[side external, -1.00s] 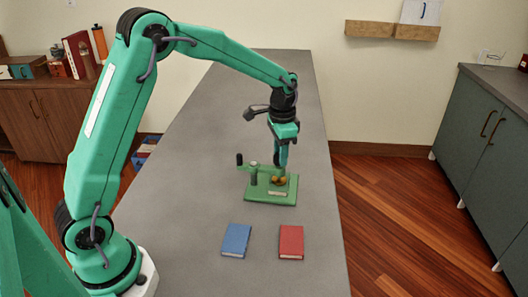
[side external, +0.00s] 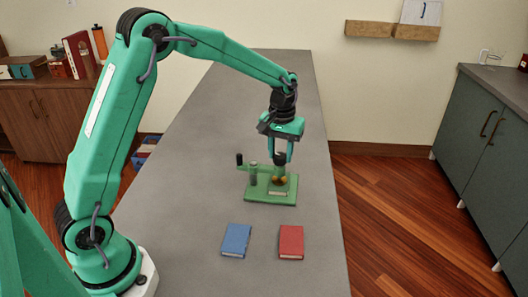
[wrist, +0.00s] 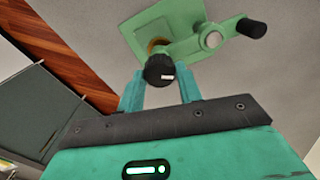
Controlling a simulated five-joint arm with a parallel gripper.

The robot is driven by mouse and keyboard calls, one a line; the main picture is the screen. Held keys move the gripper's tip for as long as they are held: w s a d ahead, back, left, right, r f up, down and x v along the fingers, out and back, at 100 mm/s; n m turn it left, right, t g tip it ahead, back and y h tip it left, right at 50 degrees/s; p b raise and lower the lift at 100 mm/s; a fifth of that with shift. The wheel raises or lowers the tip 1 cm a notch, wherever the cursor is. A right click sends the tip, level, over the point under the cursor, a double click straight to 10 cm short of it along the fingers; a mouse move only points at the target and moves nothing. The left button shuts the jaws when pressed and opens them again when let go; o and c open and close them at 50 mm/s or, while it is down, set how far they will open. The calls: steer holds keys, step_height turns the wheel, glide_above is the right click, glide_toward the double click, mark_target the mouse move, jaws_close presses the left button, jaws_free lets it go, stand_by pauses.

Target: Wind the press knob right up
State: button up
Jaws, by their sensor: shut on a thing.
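The small green press (side external: 257,196) stands on the grey table. Its black knob (side external: 280,158) sits on top of the press arm, above a brass-coloured part (side external: 279,180). In the wrist view the knob (wrist: 159,68) shows a white mark and lies between the fingertips. My gripper (side external: 279,156) points down over the press and is shut on the knob, one finger on each side. It also shows in the wrist view (wrist: 160,82). A pale flat thing (side external: 277,192) lies on the press base under the brass part.
A black-tipped handle (side external: 239,159) and a grey post (side external: 253,172) stand at the press's left. A blue book (side external: 236,240) and a red book (side external: 291,242) lie flat on the table nearer the camera. The table beyond the press is clear.

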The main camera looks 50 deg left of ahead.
mark_target(280, 155)
steer(key=n, duration=0.5)
steer(key=shift+r+n, duration=0.15)
steer(key=shift+n, duration=0.15)
steer(key=n, duration=0.5)
steer(key=shift+n, duration=0.3)
steer(key=o, duration=1)
steer(key=shift+r, duration=3.9)
